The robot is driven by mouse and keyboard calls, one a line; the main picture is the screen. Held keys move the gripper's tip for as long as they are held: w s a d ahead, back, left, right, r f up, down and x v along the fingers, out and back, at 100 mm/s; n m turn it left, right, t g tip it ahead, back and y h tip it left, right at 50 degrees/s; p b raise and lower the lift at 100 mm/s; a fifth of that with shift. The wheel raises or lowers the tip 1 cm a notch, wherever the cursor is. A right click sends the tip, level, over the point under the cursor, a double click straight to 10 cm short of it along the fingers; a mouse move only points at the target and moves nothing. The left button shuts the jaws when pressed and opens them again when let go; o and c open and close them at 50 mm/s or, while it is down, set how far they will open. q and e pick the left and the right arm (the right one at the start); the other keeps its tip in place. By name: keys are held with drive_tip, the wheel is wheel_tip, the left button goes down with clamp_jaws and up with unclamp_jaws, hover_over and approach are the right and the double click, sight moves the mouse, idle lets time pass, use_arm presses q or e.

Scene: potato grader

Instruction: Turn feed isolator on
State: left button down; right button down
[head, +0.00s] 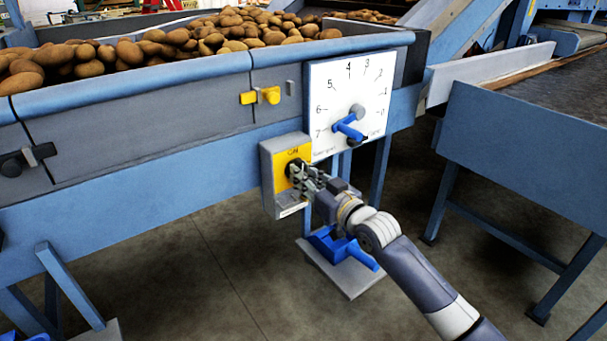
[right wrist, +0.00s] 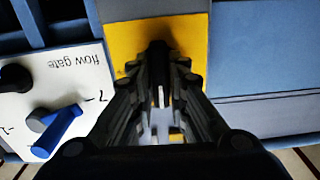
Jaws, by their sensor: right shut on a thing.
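The feed isolator (head: 267,172) is a grey box with a yellow face plate, marked ON at its top, on the side of the blue hopper frame. In the right wrist view its yellow plate (right wrist: 190,32) lies straight ahead. A black handle (right wrist: 158,58) with a pale stripe stands out from the plate. My right gripper (head: 296,172) is at the plate and shut on this handle, one finger on each side. The fingers hide much of the handle in the head view, so its setting is hard to read there. My left gripper is not in view.
A white flow gate dial (head: 338,82) with a blue lever (head: 348,127) is close above and right of the isolator. Yellow latch (head: 270,95) sits on the hopper (head: 170,70) full of potatoes. A blue pedal-like part (head: 340,248) stands on a floor plate below.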

drive_tip(key=shift+f+n, duration=0.1)
drive_tip(key=shift+n, duration=0.2)
drive_tip(key=c, duration=1.6)
unclamp_jaws()
drive_tip(key=shift+o, duration=0.2)
drive_tip(key=v, duration=1.2)
